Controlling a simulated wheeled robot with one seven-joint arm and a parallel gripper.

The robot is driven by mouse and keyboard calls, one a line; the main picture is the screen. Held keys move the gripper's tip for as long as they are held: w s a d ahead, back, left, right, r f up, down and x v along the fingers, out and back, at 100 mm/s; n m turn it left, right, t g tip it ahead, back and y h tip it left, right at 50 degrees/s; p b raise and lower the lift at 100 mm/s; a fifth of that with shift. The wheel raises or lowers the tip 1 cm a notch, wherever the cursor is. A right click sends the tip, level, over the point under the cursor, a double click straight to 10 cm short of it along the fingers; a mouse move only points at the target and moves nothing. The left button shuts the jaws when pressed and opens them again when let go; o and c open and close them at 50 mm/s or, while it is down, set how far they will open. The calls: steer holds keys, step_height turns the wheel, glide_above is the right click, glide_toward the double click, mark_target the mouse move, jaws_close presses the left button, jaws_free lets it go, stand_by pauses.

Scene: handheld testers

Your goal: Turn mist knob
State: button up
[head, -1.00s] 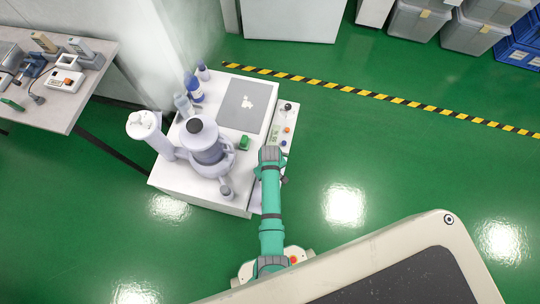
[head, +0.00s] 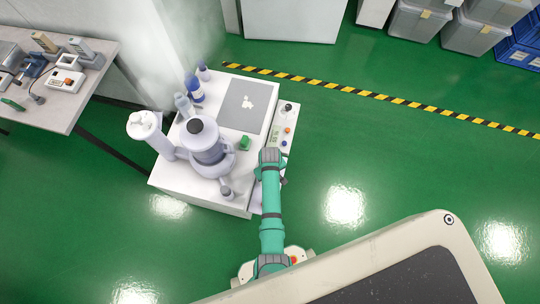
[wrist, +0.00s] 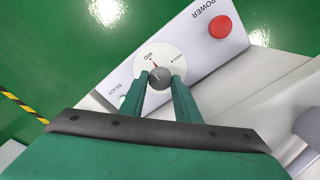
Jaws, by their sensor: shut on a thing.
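The mist knob (wrist: 159,78) is a small dark grey knob with a light pointer mark, on a white round dial (wrist: 163,57) with a red tick near the label "MID". My gripper (wrist: 160,84) is shut on the knob, with one green finger on each side of it in the wrist view. In the head view my green arm (head: 271,200) reaches to the right front of the white machine (head: 215,193), and the arm hides the knob there.
A red button (wrist: 220,27) marked "POWER" sits on the same panel. A bench (head: 75,105) with testers stands at left.

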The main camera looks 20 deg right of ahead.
steer(key=m, duration=0.8)
steer(key=shift+a+m, duration=0.1)
steer(key=shift+m, duration=0.2)
steer(key=m, duration=0.4)
steer(key=shift+m, duration=0.3)
steer(key=m, duration=0.3)
steer(key=shift+m, duration=0.4)
steer(key=shift+s+m, duration=0.1)
steer(key=shift+m, duration=0.2)
steer(key=o, duration=1)
steer(key=shift+o, duration=0.2)
